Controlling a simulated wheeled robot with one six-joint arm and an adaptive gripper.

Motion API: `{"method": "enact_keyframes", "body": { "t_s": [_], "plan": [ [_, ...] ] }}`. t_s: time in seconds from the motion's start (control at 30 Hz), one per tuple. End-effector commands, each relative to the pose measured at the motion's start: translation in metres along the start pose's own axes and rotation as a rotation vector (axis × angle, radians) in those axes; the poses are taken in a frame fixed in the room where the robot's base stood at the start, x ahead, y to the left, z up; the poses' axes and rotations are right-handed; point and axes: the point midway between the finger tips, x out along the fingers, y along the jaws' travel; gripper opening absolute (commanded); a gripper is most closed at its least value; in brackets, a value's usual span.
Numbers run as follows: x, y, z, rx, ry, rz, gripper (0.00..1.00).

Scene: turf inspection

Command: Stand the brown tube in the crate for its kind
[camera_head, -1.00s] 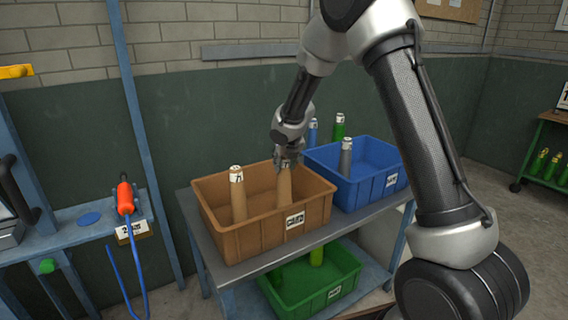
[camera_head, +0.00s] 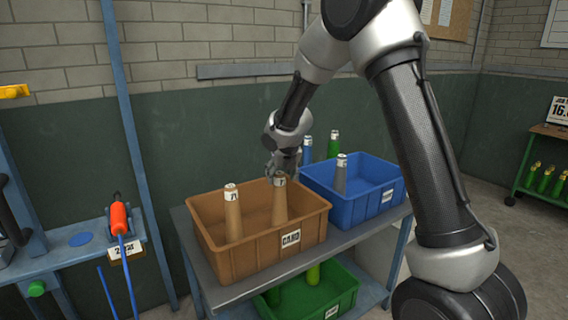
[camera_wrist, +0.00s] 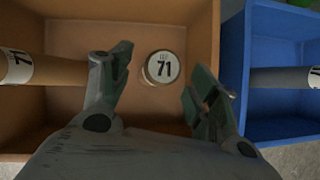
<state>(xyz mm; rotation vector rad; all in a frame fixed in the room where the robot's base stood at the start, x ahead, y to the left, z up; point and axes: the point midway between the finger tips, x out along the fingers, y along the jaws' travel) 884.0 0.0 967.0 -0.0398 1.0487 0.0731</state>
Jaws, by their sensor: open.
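A brown tube (camera_head: 280,203) stands upright in the brown crate (camera_head: 238,262), whose front label reads CARD. In the wrist view its round top (camera_wrist: 162,68), marked 71, lies just beyond and between my open fingers. My gripper (camera_head: 284,165) is right above this tube, apart from it as far as I can see; it also shows in the wrist view (camera_wrist: 160,88). A second brown tube (camera_head: 232,215) stands in the same crate to the left, and its side shows in the wrist view (camera_wrist: 35,70).
A blue crate (camera_head: 356,210) to the right holds a grey tube (camera_head: 341,175), with blue and green tubes behind it. A green crate (camera_head: 340,300) with green tubes sits on the shelf below. An orange-handled tool (camera_head: 118,218) hangs at left.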

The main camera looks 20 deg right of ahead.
Motion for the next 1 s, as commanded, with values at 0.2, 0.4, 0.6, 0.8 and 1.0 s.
{"method": "enact_keyframes", "body": {
  "t_s": [0.2,0.4,0.6,0.8,1.0],
  "plan": [
    [-0.052,0.000,0.001,0.000,-0.003,0.001,0.60],
    [-0.078,0.000,0.000,-0.001,0.000,0.000,0.60],
    [-0.085,0.000,-0.001,0.003,0.002,0.000,0.60],
    [-0.128,-0.026,-0.016,0.325,0.003,-0.023,0.60],
    [-0.225,-0.081,-0.083,1.202,0.003,-0.080,0.60]
  ]
}}
